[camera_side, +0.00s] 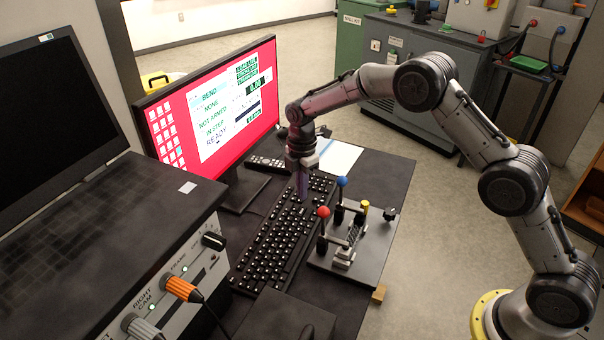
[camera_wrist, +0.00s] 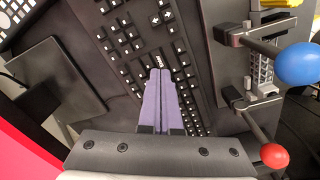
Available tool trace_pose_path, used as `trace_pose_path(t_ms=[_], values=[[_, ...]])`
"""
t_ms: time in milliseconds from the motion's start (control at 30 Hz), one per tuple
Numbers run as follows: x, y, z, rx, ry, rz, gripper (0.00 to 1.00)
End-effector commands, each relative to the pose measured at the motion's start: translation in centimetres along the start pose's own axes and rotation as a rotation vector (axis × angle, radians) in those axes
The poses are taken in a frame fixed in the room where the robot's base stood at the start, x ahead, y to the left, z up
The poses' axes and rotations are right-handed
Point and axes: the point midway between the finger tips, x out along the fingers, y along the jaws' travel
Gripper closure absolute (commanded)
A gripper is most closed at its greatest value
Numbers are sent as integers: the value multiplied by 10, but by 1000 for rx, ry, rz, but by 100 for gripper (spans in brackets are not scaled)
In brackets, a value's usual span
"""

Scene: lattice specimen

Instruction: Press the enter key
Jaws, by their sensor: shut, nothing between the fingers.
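The black keyboard (camera_side: 272,252) lies on the dark desk, and it also shows in the wrist view (camera_wrist: 128,42). In the wrist view a key with light lettering (camera_wrist: 157,60) is just ahead of my fingertips; its label is too small to read for sure, so I cannot tell that it is the enter key. My gripper (camera_side: 302,196) points down over the far part of the keyboard. In the wrist view its two purple fingers (camera_wrist: 160,74) are together, with nothing between them. I cannot tell whether the tips touch a key, and they hide the keys beneath them.
A lever panel with a red ball (camera_side: 323,212) and a blue ball (camera_side: 341,181) stands right beside the keyboard. A monitor (camera_side: 215,108) with a red screen stands to the left. A white paper (camera_side: 338,156) and a remote (camera_side: 266,163) lie behind the keyboard.

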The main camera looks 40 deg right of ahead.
Motion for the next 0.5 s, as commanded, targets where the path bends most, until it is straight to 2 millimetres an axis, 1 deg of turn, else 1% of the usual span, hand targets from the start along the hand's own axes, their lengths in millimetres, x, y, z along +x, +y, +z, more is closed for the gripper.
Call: trace_pose_path(t_ms=[33, 200, 300, 500], values=[[10, -1, 0, 0, 0, -4, 100], [34, -1, 0, 0, 0, -2, 100], [42, 0, 0, 0, 0, 0, 100], [47, 0, 0, 0, 0, 0, 100]])
